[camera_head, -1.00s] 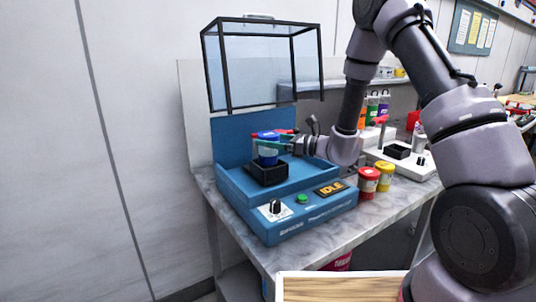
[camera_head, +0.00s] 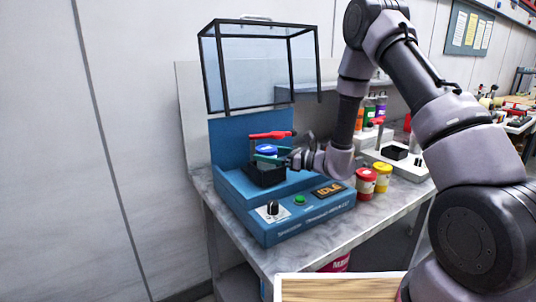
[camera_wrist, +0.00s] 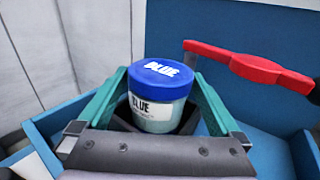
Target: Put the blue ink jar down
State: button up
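The blue ink jar (camera_head: 267,151) has a blue lid marked BLUE and a teal body. It stands upright in the black square holder (camera_head: 266,177) on the blue machine, and its lower part is hidden. It also shows in the wrist view (camera_wrist: 158,100). My gripper (camera_head: 268,159) is low at the jar, coming from the right. In the wrist view, its green fingers (camera_wrist: 162,78) lie on either side of the jar, with narrow dark gaps showing between them and the jar body. The fingers look open around it.
A red lever (camera_head: 270,135) sits just behind and above the jar. A clear guard (camera_head: 260,70) is raised overhead. The machine's panel shows IDLE (camera_head: 328,190). A red jar (camera_head: 366,181) and a yellow jar (camera_head: 383,178) stand on the marble bench to the right.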

jog(key=shift+d+r, duration=0.1)
jog(key=shift+r, duration=0.05)
jog(key=v, duration=1.2)
jog(key=s+r+n+g+h, duration=0.4)
jog(key=s+r+n+g, duration=0.4)
jog(key=s+r+n, duration=0.5)
jog(key=s+d+r+n+t+h, duration=0.2)
jog(key=s+d+r+t+h, duration=0.2)
jog(key=d+r+h, duration=0.1)
jog(key=s+d+r+n+t+h, duration=0.3)
jog(key=s+d+r+t+h, duration=0.1)
jog(key=d, duration=0.6)
notch_tip(320, 180, up, 3)
jog(key=shift+s+d+f+h, duration=0.1)
jog(key=shift+s+d+h, duration=0.25)
jog(key=shift+s+h, duration=0.45)
